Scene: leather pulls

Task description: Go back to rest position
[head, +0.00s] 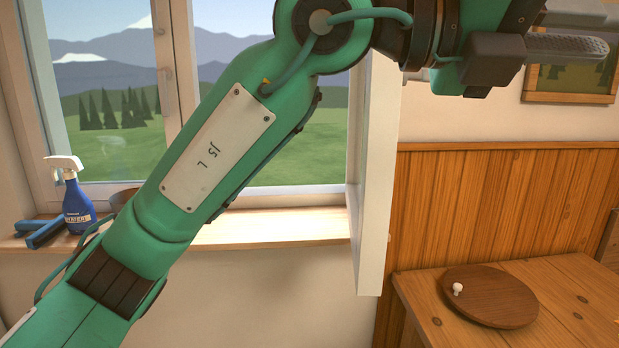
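My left arm reaches from the lower left up across the view, in front of the window. My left gripper (568,44) is at the top right, partly cut off by the upper edge. One dark ridged finger shows, pointing right. The rest of the gripper is not clear enough to tell whether it is open or shut. No held object can be made out. My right gripper is not in view.
A window (110,100) has a sash (372,190) swung into the room beside my arm. On the sill (280,229) are a blue spray bottle (77,205), a blue item (45,234) and a partly hidden brown bowl (122,199). A round board (495,297) with a white knob lies on a wooden table (575,330).

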